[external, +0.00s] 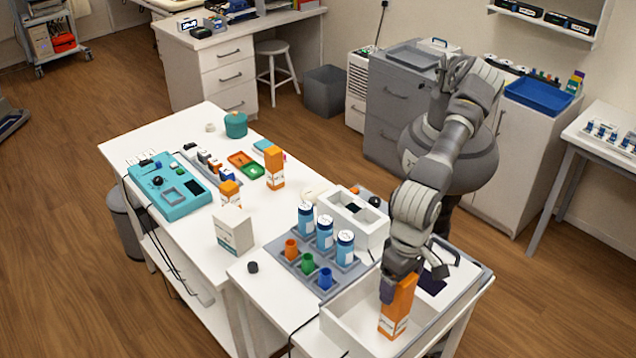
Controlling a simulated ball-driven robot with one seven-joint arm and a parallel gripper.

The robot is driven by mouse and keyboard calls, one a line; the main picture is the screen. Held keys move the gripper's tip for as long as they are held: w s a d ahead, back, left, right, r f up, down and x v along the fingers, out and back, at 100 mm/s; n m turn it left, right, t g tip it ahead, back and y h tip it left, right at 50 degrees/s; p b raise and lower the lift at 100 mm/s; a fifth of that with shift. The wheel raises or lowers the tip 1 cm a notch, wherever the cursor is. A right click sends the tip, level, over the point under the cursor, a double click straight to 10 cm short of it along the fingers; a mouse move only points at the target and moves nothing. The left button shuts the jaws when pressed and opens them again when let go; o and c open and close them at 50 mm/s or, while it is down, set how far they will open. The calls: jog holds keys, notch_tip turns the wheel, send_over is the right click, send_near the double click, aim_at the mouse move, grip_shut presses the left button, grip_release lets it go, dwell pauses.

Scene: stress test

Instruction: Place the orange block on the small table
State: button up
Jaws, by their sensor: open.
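A tall orange block (398,308) with a white label stands in a white open box (352,308) at the front right. My gripper (400,281) is at the top of this block, pointing down, with its jaws open. A dark finger shows at the block's left; whether the fingers touch it cannot be told. Other orange blocks stand on the long white table (180,237): one taller (274,168), one shorter (230,194). A smaller table (257,298) adjoins the long table and bears the box. Another small white table (600,143) stands at the far right.
A grey rack (283,264) with blue-and-white cans (324,233) and coloured cups stands left of the box. A white box (234,230) and a teal panel (172,187) are on the long table. Grey cabinets (393,95) stand behind my arm.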

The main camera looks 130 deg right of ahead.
notch_tip(320, 180, up, 11)
jog(key=shift+r+p, duration=0.15)
jog(key=shift+p, duration=0.75)
jog(key=w+d+r+n+t+y, duration=0.1)
jog(key=d+r+n+t, duration=0.1)
jog(key=d+r, duration=0.6)
jog(key=d+r+n+t, duration=0.3)
jog(key=d+r, duration=0.1)
jog(key=r, duration=0.7)
jog(key=w+d+r+n+t+y, duration=0.1)
jog(key=d+r+n+t, duration=0.1)
jog(key=d+r, duration=0.6)
jog(key=s+d+r+n+t, duration=0.2)
jog(key=s+r, duration=0.4)
jog(key=r, duration=0.3)
jog(key=s+d+r+n+t+h, duration=0.1)
jog(key=s+d+r+n+t, duration=0.2)
jog(key=s+r, duration=0.4)
jog(key=s+d+r+n+t+h, duration=0.1)
jog(key=s+d+r+n+t, duration=0.2)
jog(key=s+r+n, duration=0.3)
notch_tip(320, 180, up, 6)
jog(key=shift+s+d+f, duration=0.25)
jog(key=shift+s+d, duration=0.25)
jog(key=shift+s, duration=0.05)
